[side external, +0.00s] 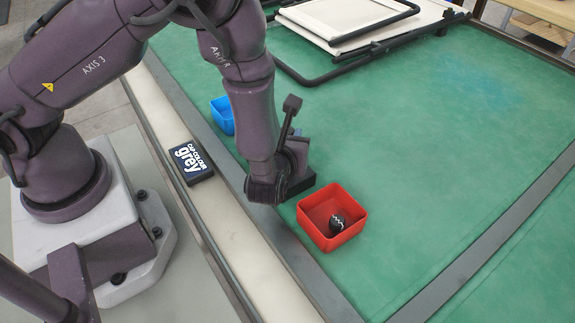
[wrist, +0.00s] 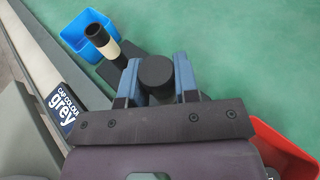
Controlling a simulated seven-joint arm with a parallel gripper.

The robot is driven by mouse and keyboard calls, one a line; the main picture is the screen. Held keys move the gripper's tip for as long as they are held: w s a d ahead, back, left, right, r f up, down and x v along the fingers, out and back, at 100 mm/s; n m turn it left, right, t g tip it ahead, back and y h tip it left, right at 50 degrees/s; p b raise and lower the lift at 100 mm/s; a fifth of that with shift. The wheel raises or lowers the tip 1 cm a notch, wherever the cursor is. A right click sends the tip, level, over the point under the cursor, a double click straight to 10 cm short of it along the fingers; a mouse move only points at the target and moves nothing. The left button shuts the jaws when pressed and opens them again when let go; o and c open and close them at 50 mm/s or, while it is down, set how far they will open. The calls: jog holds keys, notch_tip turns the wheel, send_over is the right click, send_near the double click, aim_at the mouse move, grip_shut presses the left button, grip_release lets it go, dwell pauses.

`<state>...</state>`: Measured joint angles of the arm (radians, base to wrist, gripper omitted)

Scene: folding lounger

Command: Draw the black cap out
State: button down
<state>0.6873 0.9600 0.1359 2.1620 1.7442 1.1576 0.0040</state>
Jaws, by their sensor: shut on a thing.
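The black cap (wrist: 155,70) shows in the wrist view as a round, dark, flat-topped piece between the two blue-grey fingers of my gripper (wrist: 157,82). The fingers are shut on its sides. What lies under the cap is hidden. In the side external view my wrist hides the fingertips and the cap; the wrist is just left of the red bin (side external: 313,207).
A small black object with white marks (side external: 338,226) lies in the red bin. A blue bin (side external: 222,117) stands farther back, and a cream-and-black tube (wrist: 104,47) shows beside it. A sign reading "cap colour grey" (side external: 191,161) lies on the pale rail.

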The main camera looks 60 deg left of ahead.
jog(key=shift+r, duration=0.3)
dwell(0.9)
jog(key=shift+r, duration=1.95)
